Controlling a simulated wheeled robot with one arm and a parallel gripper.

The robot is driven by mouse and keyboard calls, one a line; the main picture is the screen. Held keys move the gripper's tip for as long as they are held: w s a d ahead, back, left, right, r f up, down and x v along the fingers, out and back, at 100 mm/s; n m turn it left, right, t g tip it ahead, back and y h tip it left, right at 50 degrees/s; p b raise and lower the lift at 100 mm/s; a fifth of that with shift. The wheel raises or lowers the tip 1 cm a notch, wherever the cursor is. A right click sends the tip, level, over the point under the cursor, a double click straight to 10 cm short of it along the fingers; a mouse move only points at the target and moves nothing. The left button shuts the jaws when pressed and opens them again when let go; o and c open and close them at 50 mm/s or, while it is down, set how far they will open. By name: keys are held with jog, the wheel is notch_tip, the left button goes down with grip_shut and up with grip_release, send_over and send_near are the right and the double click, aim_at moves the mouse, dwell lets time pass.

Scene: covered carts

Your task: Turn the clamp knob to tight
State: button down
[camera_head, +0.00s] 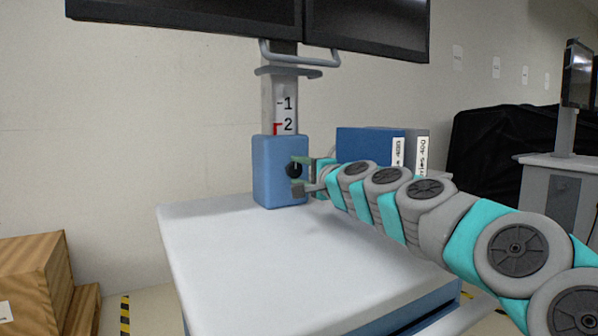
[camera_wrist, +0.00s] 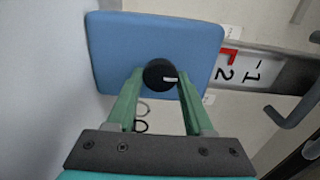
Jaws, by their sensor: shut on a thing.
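The clamp knob (camera_head: 293,170) is a small black round knob on the side of a blue clamp block (camera_head: 266,182). The block sits at the foot of a grey column marked 1 and 2 (camera_head: 268,98). In the wrist view the knob (camera_wrist: 158,75) shows a short white mark on its right side, and the blue block (camera_wrist: 115,45) lies behind it. My gripper (camera_head: 299,178) reaches in from the right, and its green fingers (camera_wrist: 159,84) stand on both sides of the knob, shut on it. The knob's far side is hidden.
A white cart top (camera_head: 260,245) lies below, mostly clear. Blue and grey binders (camera_head: 365,143) stand behind my arm. Two dark monitors (camera_head: 365,25) and a grey handle (camera_head: 300,60) are above. Wooden crates (camera_head: 35,275) are at lower left.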

dwell(0.3)
jog(key=shift+c, duration=1.6)
grip_release()
jog(key=b+v, duration=0.1)
jog(key=v, duration=0.5)
jog(key=shift+s+d, duration=0.25)
jog(key=shift+d, duration=0.05)
jog(key=shift+s+d, duration=0.25)
jog(key=shift+s, duration=0.25)
